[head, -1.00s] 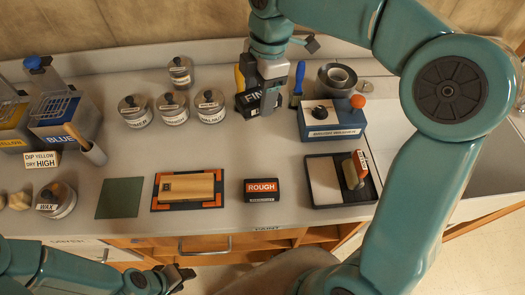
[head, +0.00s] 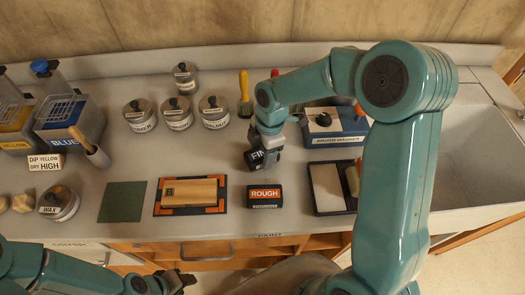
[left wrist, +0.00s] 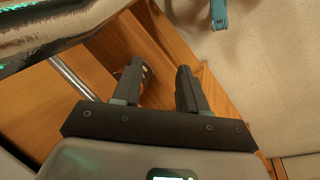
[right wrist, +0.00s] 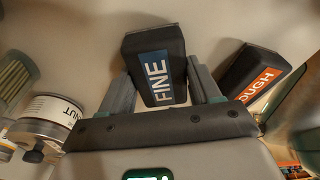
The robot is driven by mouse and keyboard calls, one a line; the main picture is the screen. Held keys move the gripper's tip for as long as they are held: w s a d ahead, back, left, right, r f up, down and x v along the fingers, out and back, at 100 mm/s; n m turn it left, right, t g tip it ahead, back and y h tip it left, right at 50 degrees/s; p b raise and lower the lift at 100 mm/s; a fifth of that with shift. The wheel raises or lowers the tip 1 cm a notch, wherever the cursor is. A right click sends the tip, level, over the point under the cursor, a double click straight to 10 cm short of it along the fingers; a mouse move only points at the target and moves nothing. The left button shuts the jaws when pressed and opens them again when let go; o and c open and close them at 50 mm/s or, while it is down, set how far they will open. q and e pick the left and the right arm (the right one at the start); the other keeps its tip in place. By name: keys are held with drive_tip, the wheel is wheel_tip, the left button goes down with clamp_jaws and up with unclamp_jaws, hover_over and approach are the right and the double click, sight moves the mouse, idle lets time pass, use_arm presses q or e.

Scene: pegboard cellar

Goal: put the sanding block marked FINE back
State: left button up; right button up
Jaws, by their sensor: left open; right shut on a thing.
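The FINE sanding block (head: 255,160) is dark with a blue label. My right gripper (head: 267,146) is shut on it, above the bench behind the ROUGH sanding block (head: 264,203). In the right wrist view the FINE block (right wrist: 157,40) sits between the fingers, and the ROUGH block (right wrist: 238,68), with its orange label, lies to the right. I cannot tell whether the FINE block touches the bench. My left gripper (head: 184,281) is open and empty, low at the bench's front edge; the left wrist view shows its parted fingers (left wrist: 160,85) over the floor and drawers.
A framed wooden block (head: 190,192) lies left of the ROUGH block, with a green sheet (head: 122,202) beyond. A black tray (head: 331,205) is at the right, below the brush washer (head: 335,128). Several jars (head: 177,112) stand behind. A sink (head: 458,145) is far right.

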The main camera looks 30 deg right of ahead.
drive_tip(key=shift+f, duration=0.25)
drive_tip(key=shift+f, duration=0.2)
drive_tip(key=o, duration=1)
drive_tip(key=shift+r, duration=0.1)
